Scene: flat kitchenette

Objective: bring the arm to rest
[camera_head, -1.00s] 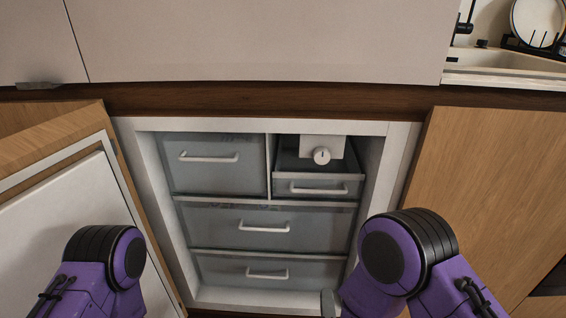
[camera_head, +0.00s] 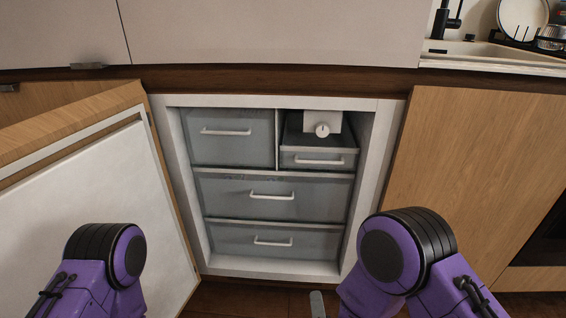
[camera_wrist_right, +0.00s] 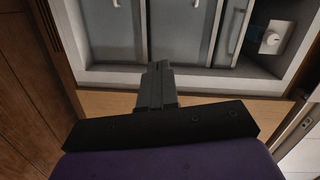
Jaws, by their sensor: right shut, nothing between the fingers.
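My right arm (camera_head: 405,258), purple with a black joint, is bent at the lower right of the head view. Only a small grey piece of my right gripper (camera_head: 317,303) shows at the bottom edge there. In the right wrist view, my right gripper (camera_wrist_right: 157,78) has its dark fingers together, with nothing between them. It points toward the open fridge and appears apart from it. My left arm (camera_head: 103,262) is bent at the lower left of the head view, and its gripper is out of view.
The built-in fridge (camera_head: 384,165) stands open, with several grey drawers (camera_head: 272,195) and a dial (camera_head: 322,130) inside. Its door (camera_head: 85,190) swings out to the left, close to my left arm. Wooden cabinet fronts (camera_head: 470,180) are on the right. Wood floor shows below the fridge.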

